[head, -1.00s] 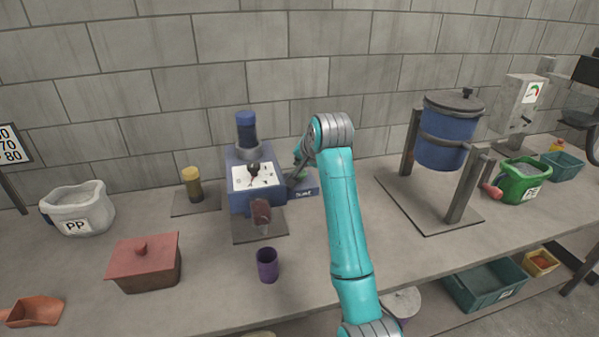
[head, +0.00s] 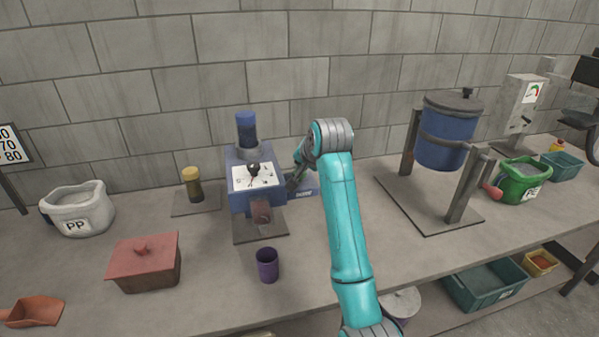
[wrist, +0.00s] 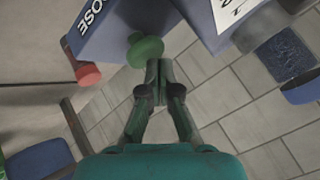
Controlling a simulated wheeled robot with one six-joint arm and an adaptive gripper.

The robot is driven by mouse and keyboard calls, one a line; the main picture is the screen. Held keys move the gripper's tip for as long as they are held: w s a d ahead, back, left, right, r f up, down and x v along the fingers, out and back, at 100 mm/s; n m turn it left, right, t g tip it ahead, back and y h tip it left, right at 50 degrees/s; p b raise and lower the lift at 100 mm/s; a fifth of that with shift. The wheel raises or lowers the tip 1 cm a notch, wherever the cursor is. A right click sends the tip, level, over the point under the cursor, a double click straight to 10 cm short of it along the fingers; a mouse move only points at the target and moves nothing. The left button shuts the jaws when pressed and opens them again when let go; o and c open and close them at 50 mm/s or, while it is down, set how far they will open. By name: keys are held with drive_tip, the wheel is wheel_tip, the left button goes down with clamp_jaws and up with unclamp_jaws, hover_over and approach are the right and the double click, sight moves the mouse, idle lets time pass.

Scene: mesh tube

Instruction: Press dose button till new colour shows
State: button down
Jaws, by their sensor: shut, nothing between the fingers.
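The blue dosing machine (head: 238,203) stands on the bench, with a white front panel and a dark blue cylinder on top. A blue box (head: 303,192) juts from its right side; in the wrist view this box (wrist: 120,22) reads "DOSE". A round green button (wrist: 145,50) and a red button (wrist: 88,75) stick out from the box. My gripper (wrist: 159,66) is shut and empty, its tips right beside the green button; I cannot tell whether they touch. In the head view my gripper (head: 292,184) is small and partly hidden. A reddish-brown tube (head: 261,211) shows under the machine's front.
A purple cup (head: 267,265) and a red lidded box (head: 145,262) stand in front. A yellow-capped jar (head: 193,184) is at left of the machine. A blue drum (head: 446,133) on a stand and a green tub (head: 524,181) are at right. The wall is close behind.

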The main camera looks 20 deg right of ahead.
drive_tip(key=shift+f, duration=0.6)
idle(0.7)
drive_tip(key=shift+r, duration=1.25)
drive_tip(key=shift+r, duration=0.1)
drive_tip(key=shift+r, duration=2.4)
drive_tip(key=shift+s, duration=0.15)
